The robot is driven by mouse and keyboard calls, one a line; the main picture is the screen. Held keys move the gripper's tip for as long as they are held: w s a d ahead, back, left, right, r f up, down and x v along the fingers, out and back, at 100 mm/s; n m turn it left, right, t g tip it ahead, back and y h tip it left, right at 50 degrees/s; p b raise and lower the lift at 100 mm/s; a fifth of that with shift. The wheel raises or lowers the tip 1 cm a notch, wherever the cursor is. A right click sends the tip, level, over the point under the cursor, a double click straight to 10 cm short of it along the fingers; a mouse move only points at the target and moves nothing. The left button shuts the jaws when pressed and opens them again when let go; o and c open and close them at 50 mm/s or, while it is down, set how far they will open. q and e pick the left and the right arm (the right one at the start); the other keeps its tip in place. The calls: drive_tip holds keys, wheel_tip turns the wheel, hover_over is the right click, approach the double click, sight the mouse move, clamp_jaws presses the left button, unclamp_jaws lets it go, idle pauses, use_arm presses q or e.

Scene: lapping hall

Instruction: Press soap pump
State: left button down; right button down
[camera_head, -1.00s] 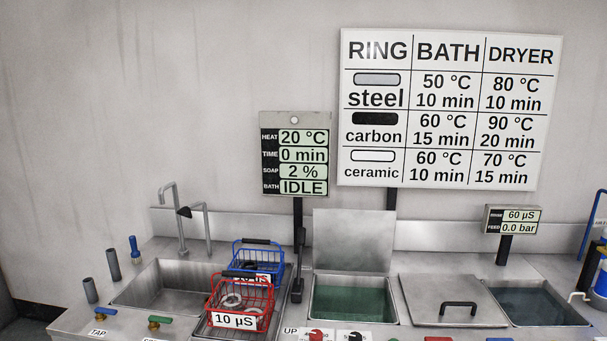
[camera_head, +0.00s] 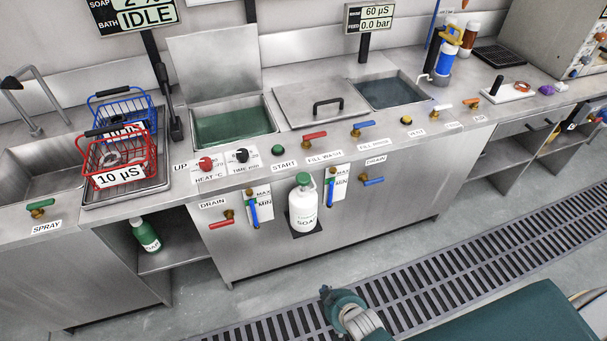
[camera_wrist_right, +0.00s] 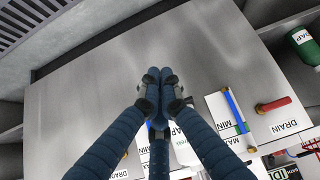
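The soap pump is a white bottle (camera_head: 303,210) with a green pump head (camera_head: 303,180). It stands upright on a small dark bracket on the front panel of the steel bench. In the right wrist view, which is upside down, a part of the white bottle (camera_wrist_right: 186,152) shows behind the fingers; its pump head is hidden there. My right gripper (camera_wrist_right: 158,78) has its dark blue fingers together at the tips, with nothing seen between them. In the head view my right arm comes in low, below and apart from the bottle. My left gripper is in neither view.
Sight tubes with white MAX/MIN plates (camera_head: 335,195) flank the bottle. A red drain lever (camera_head: 221,224) and a blue one (camera_head: 373,181) stick out nearby. A green bottle (camera_head: 146,235) stands on the shelf at left. The floor before the bench is clear, with a grate (camera_head: 440,295).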

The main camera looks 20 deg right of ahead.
drive_tip(key=w+r+t, duration=0.3)
drive_tip(key=w+r, duration=0.4)
drive_tip(key=r, duration=0.9)
drive_tip(key=w+d+r+m+t, duration=0.1)
drive_tip(key=w+r+t, duration=0.3)
drive_tip(key=r, duration=1.3)
drive_tip(key=w, duration=0.4)
drive_tip(key=shift+w+f+b, duration=0.1)
drive_tip(key=shift+w+b, duration=0.1)
drive_tip(key=shift+b, duration=0.1)
drive_tip(key=b, duration=0.8)
hover_over(304, 183)
drive_tip(key=f, duration=0.3)
drive_tip(key=shift+w+f, duration=0.2)
drive_tip(key=shift+s+f+b, duration=0.2)
drive_tip(key=shift+f+b, duration=1.3)
drive_tip(key=shift+b, duration=0.1)
